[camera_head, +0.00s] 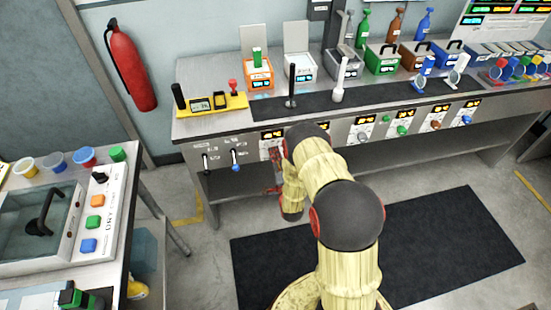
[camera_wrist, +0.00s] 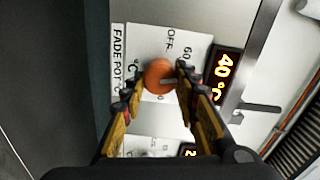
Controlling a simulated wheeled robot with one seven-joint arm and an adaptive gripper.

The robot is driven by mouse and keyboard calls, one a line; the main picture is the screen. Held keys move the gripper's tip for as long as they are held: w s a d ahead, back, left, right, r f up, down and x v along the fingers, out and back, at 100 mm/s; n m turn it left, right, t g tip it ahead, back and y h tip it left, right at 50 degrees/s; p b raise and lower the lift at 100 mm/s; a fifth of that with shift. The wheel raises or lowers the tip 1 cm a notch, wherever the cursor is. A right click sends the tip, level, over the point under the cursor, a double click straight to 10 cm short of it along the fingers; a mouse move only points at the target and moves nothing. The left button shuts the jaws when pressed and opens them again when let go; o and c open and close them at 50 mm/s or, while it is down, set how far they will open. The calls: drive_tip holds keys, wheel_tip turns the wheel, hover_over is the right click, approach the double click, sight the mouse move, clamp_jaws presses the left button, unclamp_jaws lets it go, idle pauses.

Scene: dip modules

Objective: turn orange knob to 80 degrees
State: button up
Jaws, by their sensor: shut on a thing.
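The orange knob (camera_wrist: 159,74) sits on a white dial plate (camera_wrist: 143,42) in the wrist view. The plate carries printed marks including "OFF", "60" and "FADE POT". A grey pointer mark shows on the knob, pointing toward the right in the picture. A lit display (camera_wrist: 224,76) beside the plate reads 40 °C. My gripper (camera_wrist: 155,82) has its two fingertips on either side of the knob, shut on it. In the head view my arm hides this knob and most of my gripper at the left part of the bench front.
The bench front (camera_head: 230,183) carries more displays and knobs, including a green knob (camera_head: 402,130) to the right. Two levers, one with a blue handle (camera_head: 236,168), stand left of my gripper. A side table (camera_head: 117,225) is at the left. A dark mat (camera_head: 440,240) covers the floor.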

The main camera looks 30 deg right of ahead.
drive_tip(key=m+b, duration=0.1)
drive_tip(key=m, duration=0.4)
drive_tip(key=shift+f+m+b, duration=0.15)
drive_tip(key=shift+m+b, duration=0.15)
drive_tip(key=m+b, duration=0.1)
drive_tip(key=m, duration=0.4)
drive_tip(key=shift+f, duration=0.1)
idle(0.3)
drive_tip(key=o, duration=1.2)
drive_tip(key=shift+c, duration=0.2)
drive_tip(key=v, duration=1.2)
